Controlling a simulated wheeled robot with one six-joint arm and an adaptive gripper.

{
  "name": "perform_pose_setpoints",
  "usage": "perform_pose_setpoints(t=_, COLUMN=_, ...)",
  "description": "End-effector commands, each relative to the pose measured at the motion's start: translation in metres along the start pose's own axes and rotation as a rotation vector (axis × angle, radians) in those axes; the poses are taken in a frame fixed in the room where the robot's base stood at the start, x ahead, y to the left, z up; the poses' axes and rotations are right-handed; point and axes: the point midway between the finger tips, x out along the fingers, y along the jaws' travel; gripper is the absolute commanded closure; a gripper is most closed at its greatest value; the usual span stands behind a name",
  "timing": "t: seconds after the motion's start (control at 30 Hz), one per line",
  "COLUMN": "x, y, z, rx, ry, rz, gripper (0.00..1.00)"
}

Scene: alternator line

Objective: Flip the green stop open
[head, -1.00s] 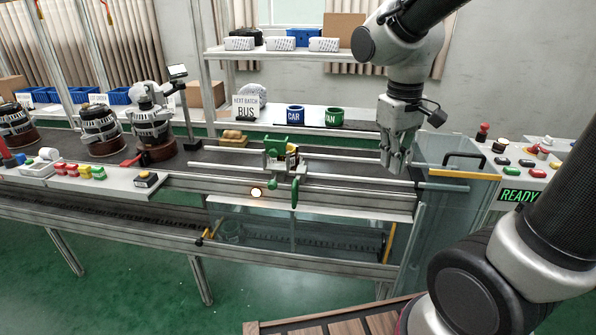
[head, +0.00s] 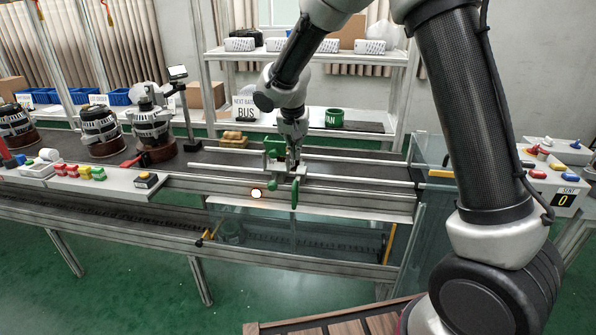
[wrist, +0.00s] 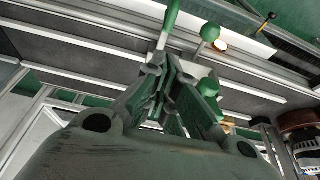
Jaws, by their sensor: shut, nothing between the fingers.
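The green stop (head: 274,149) is mounted on the rails of the conveyor near the middle of the head view. A green handle (head: 294,194) hangs upright at its front, beside a green round knob (head: 272,187). My gripper (head: 292,160) is shut and empty, pointing down at the stop and partly hiding it. In the wrist view, the fingertips (wrist: 168,78) are close to the stop's green block (wrist: 208,88), with the handle (wrist: 171,14) and knob (wrist: 210,32) just beyond. I cannot tell whether the fingers touch the stop.
Conveyor rails (head: 350,181) run left and right of the stop. A lit round button (head: 256,193) is on the front edge. Alternators (head: 150,128) stand on the belt at left. A "BUS" sign (head: 246,109) and a green bin (head: 334,117) are behind. The belt to the right is clear.

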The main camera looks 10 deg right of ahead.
Motion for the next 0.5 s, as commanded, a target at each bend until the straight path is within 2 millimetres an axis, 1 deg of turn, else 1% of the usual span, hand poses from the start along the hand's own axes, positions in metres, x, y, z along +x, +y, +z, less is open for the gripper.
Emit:
perform_pose_setpoints(t=0.33, x=0.002, y=0.001, z=0.0, rx=0.003, ry=-0.002, rz=0.002, gripper=1.0)
perform_pose_setpoints(t=0.43, x=0.011, y=0.002, z=0.001, rx=0.003, ry=-0.003, rz=0.004, gripper=1.0)
perform_pose_setpoints(t=0.5, x=0.021, y=0.002, z=0.001, rx=0.003, ry=-0.004, rz=0.005, gripper=1.0)
